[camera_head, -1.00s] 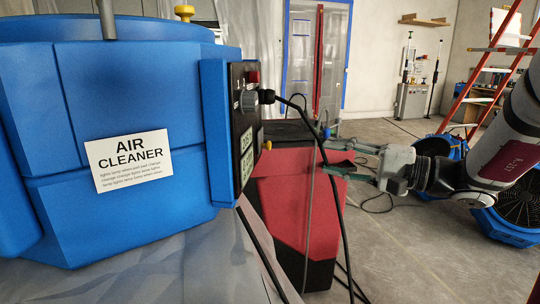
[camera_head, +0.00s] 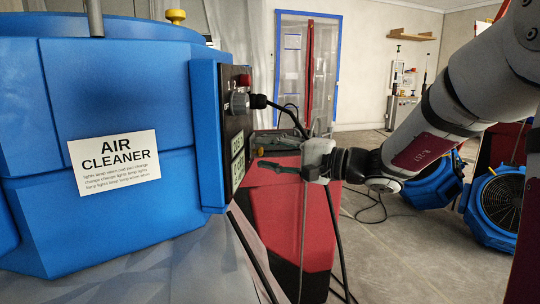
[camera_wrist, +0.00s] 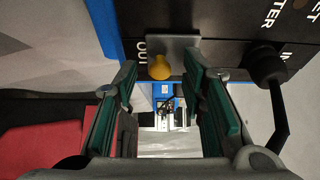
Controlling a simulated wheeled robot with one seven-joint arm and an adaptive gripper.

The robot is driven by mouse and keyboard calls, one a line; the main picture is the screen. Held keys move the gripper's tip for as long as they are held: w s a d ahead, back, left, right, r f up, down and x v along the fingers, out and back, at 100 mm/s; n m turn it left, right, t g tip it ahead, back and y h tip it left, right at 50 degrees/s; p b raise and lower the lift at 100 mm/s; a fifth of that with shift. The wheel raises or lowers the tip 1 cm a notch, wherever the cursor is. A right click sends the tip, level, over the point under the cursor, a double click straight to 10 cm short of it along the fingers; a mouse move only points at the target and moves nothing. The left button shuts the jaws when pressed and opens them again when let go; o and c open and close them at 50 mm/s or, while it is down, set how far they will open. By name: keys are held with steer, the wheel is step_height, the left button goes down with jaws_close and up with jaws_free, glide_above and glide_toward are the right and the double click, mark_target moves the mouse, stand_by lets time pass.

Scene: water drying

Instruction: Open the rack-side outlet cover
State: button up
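The blue air cleaner (camera_head: 100,110) stands at the left in the head view, with a black side panel (camera_head: 236,130). In the wrist view the panel (camera_wrist: 215,15) carries partly cut-off white lettering. A grey plate, seemingly the outlet cover (camera_wrist: 176,43), lies against the panel with a yellow knob (camera_wrist: 160,68) at its edge. I see no gap behind the plate. My gripper (camera_head: 262,158) is at the panel's side, its green-padded fingers apart. In the wrist view the fingers (camera_wrist: 160,75) stand either side of the knob, with space showing between knob and pads.
A black plug and cable (camera_head: 262,101) stick out from the panel above my gripper; the plug also shows at the right in the wrist view (camera_wrist: 265,65). A red and black case (camera_head: 290,225) stands below my gripper. Blue fans (camera_head: 492,205) sit on the floor at the right.

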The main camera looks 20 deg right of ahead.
mark_target(254, 150)
jaws_close()
steer(key=shift+w+d+g, duration=0.1)
steer(key=shift+g, duration=0.2)
steer(key=n+g+y+p, duration=0.1)
steer(key=n+g, duration=0.1)
steer(key=w+d+n+g+y+p, duration=0.1)
steer(key=n+g+y+p, duration=0.1)
steer(key=g, duration=0.1)
steer(key=w+d+n+g+y+p, duration=0.1)
steer(key=n+g+p, duration=0.1)
steer(key=shift+d+r+g+y, duration=0.1)
steer(key=shift+g+y, duration=0.2)
steer(key=shift+g, duration=0.1)
steer(key=shift+w+d+n+g+p, duration=0.15)
steer(key=shift+w+n+g+p, duration=0.25)
steer(key=shift+n+g, duration=0.8)
steer(key=shift+w+d+n+g+p, duration=0.15)
steer(key=shift+w+n+g+p, duration=0.4)
steer(key=shift+g, duration=1.2)
steer(key=shift+w+d+n+g+p, duration=0.1)
steer(key=shift+w+d+n+g, duration=0.1)
steer(key=shift+n+g, duration=1.1)
steer(key=shift+g, duration=0.45)
